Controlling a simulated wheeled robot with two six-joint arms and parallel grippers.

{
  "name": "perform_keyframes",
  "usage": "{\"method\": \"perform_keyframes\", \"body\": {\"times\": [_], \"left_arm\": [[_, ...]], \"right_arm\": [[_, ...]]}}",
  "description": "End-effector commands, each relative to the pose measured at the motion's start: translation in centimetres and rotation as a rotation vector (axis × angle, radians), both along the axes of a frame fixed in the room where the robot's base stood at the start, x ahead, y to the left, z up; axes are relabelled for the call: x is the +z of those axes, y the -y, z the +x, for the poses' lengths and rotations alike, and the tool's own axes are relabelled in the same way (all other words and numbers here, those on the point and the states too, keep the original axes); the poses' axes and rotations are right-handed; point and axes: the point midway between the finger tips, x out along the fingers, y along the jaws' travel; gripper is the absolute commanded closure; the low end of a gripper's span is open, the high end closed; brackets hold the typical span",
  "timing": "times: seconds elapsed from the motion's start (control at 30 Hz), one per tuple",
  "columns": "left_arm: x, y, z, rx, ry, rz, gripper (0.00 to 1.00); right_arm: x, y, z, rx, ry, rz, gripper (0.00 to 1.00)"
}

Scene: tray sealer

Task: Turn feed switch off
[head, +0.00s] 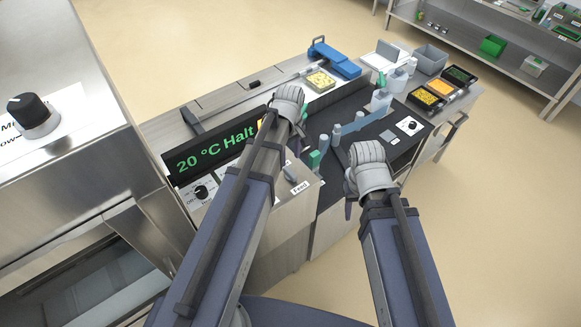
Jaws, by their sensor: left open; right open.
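The feed switch (291,171) appears as a small dark grey lever on the sealer's front panel, just above a white label reading "Feed" (300,187). It is partly hidden close to my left forearm, and I cannot tell its position clearly. My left gripper (287,106) is open and empty over the machine top, beyond the display and well past the switch. My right gripper (364,170) is open and empty over the right part of the machine, to the right of the switch. The fingers of both are mostly hidden by their own housings.
A display (213,150) reads "20 °C Halt", with a dark knob (200,192) below it. A filled tray (321,81), a blue device (334,60) and tray stacks (425,97) lie farther back. A steel cabinet (100,130) stands left.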

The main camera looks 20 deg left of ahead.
Motion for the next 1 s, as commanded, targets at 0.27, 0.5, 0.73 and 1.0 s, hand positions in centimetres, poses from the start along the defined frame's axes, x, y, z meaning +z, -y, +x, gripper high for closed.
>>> {"method": "perform_keyframes", "body": {"times": [0.27,0.5,0.73,1.0], "left_arm": [[-2.9,0.0,0.0,-0.002,0.000,0.000,0.45],[-6.0,0.0,0.0,-0.002,0.000,0.000,0.45],[-7.6,0.0,0.0,-0.003,0.000,0.000,0.45],[-7.5,0.0,0.0,-0.003,0.000,0.000,0.45]], "right_arm": [[-2.9,0.0,0.0,0.005,0.000,-0.001,0.50],[-6.1,0.0,0.0,0.005,0.000,-0.001,0.50],[-7.6,0.0,0.0,0.004,0.000,-0.001,0.50],[-7.5,0.0,0.0,0.004,0.000,-0.001,0.50]]}}
